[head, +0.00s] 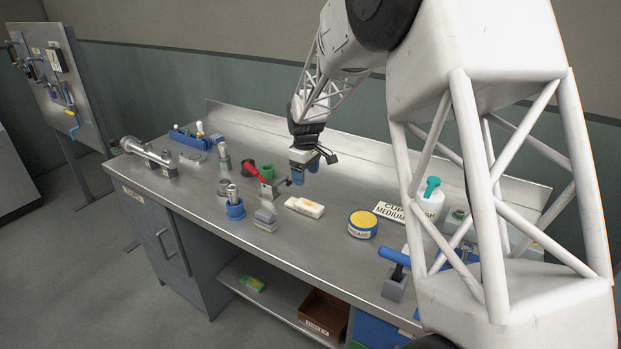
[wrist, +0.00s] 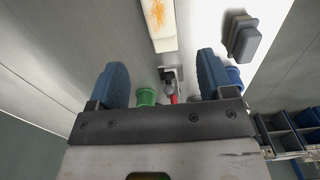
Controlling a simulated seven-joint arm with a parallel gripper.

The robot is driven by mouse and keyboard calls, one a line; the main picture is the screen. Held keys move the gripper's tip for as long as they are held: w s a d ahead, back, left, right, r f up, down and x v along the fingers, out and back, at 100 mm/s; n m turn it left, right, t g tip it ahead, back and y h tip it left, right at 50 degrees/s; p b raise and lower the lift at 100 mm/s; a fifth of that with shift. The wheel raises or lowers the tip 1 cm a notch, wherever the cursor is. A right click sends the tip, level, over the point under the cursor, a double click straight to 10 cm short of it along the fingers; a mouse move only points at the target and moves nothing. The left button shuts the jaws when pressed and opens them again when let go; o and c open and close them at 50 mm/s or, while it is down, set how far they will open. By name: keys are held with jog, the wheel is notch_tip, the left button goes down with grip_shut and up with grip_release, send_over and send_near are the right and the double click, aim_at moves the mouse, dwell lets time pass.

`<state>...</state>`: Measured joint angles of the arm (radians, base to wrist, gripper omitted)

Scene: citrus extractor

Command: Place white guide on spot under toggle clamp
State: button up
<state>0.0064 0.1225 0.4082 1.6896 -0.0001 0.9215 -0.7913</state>
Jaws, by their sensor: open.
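A long white block with an orange mark, the likely white guide (head: 305,207), lies flat on the metal bench. It also shows at the top of the wrist view (wrist: 160,25). The toggle clamp (head: 254,172), with a red handle, stands to its left; in the wrist view the clamp (wrist: 168,75) appears between my fingers, below the block. I cannot make out the spot under the clamp. My gripper (head: 306,172) has blue fingers and is open and empty. It hangs above the bench, behind the white block and right of the clamp, apart from both.
A grey block (head: 265,220) and a blue cup (head: 235,211) stand left of the white block. A yellow tin (head: 362,225) stands to the right. Bare bench lies between the white block and the tin.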

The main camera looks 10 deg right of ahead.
jog(key=s+r+m, duration=0.1)
jog(key=s+r, duration=0.3)
jog(key=s, duration=0.3)
jog(key=s+r+m+t, duration=0.1)
jog(key=s+r+m, duration=0.1)
jog(key=s+r, duration=0.45)
jog(key=s+r+m, duration=0.1)
jog(key=s+r, duration=0.2)
jog(key=s, duration=0.6)
jog(key=s+m+t, duration=0.1)
jog(key=s+m, duration=0.4)
jog(key=s, duration=2.1)
jog(key=shift+f+t, duration=0.3)
